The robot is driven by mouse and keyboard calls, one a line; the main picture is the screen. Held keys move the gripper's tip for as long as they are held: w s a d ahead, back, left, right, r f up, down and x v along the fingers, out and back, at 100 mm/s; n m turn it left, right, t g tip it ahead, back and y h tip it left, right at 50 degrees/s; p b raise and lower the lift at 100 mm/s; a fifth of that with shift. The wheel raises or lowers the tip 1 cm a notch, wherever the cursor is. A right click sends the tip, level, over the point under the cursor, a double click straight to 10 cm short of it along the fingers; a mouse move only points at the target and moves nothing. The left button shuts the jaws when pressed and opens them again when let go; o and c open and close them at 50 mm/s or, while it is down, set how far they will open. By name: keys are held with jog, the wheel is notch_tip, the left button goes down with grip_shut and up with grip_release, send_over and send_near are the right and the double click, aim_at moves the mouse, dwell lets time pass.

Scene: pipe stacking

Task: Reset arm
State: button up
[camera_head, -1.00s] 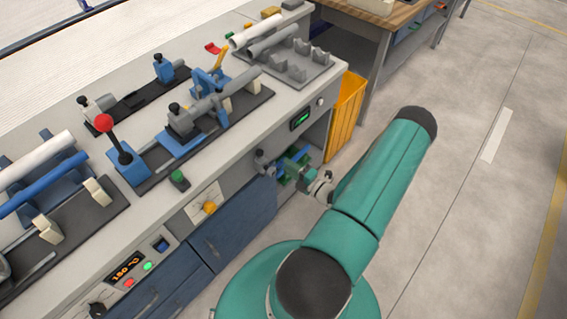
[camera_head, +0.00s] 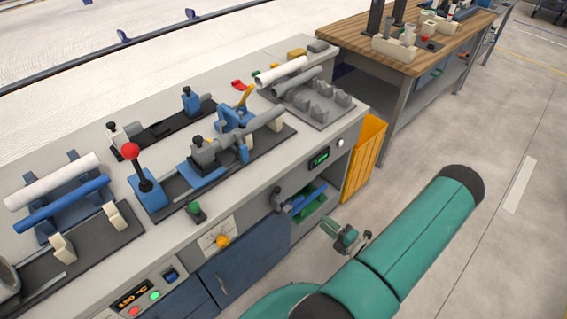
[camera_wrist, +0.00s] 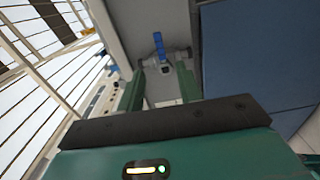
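My teal arm (camera_head: 425,225) extends beside the front of the bench. My gripper (camera_head: 338,232) is in front of the cabinet face, apart from it, in the head view. In the wrist view my gripper (camera_wrist: 160,82) shows two green fingers spread with a gap between them and nothing held. Beyond the fingers is a blue part (camera_wrist: 158,44) on a grey fitting. In the head view, a blue bar (camera_head: 308,197) sits at an opening in the bench front, above a green surface.
The bench top carries a red-knobbed lever (camera_head: 131,152), a grey pipe in a clamp fixture, a rack with white (camera_head: 55,182) and blue pipes (camera_head: 62,204), and a grey pipe tray (camera_head: 320,100). A yellow bin (camera_head: 363,158) stands at the bench end. Floor to the right is clear.

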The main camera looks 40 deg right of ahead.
jog(key=w+a+r+n+g+y, duration=0.5)
jog(key=a+r+n+g, duration=0.25)
jog(key=r+n, duration=0.55)
jog(key=w+a+r+n+g+y, duration=0.55)
jog(key=a+r+n, duration=0.4)
jog(key=n, duration=0.55)
jog(key=s+a+r+n+h, duration=0.3)
jog(key=a+r+n+h, duration=0.2)
jog(key=a+r+n, duration=0.3)
jog(key=s+a+r+n+h, duration=0.4)
jog(key=a+r+n+h, duration=0.2)
jog(key=r+n, duration=0.8)
jog(key=shift+s+a+n+t, duration=0.25)
jog(key=shift+a+n, duration=0.7)
jog(key=shift+n, duration=0.95)
jog(key=shift+w, duration=0.1)
